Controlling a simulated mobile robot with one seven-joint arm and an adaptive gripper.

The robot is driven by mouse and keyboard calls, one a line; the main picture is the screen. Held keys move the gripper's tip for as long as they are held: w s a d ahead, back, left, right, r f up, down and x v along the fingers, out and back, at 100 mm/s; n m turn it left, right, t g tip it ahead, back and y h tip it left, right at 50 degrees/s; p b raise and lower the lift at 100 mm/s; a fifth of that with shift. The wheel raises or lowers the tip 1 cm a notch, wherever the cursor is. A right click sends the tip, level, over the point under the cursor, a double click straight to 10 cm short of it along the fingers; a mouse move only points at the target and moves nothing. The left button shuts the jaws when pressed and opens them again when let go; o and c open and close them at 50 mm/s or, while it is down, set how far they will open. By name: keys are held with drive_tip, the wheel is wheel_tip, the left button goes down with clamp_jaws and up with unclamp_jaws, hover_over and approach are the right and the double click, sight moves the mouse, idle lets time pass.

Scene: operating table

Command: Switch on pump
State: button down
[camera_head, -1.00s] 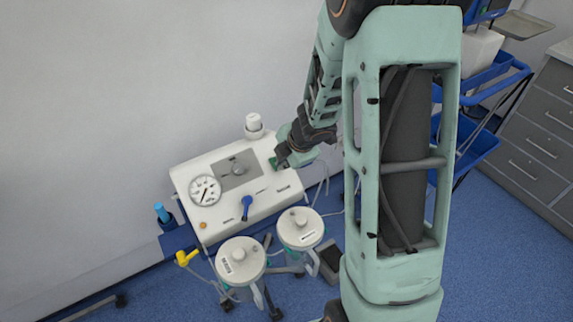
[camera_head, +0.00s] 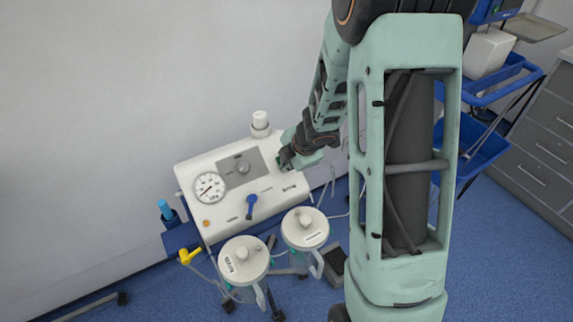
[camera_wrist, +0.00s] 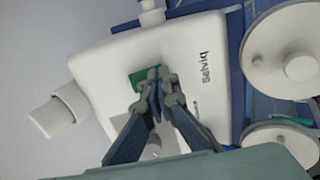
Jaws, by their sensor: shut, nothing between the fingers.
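The pump (camera_head: 230,212) is a white box with a sloped panel, a round gauge (camera_head: 210,187), a grey plate with a knob and a blue lever (camera_head: 251,204). In the wrist view its white panel (camera_wrist: 112,70) carries a green switch (camera_wrist: 143,78). My gripper (camera_wrist: 156,80) is shut and empty, with its fingertips over the switch and partly covering it. I cannot tell whether they touch or press it. In the head view my gripper (camera_head: 286,160) is at the panel's upper right corner and hides the switch.
Two lidded canisters (camera_head: 243,258) (camera_head: 305,228) hang in front of the pump. A white capped part (camera_head: 260,123) stands behind it. A yellow connector (camera_head: 190,256) and a blue-topped item (camera_head: 165,209) are at its left. A blue cart (camera_head: 485,150) and grey drawers (camera_head: 545,150) are at the right.

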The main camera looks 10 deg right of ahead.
drive_tip(key=shift+r+p, duration=0.85)
drive_tip(key=shift+p, duration=0.05)
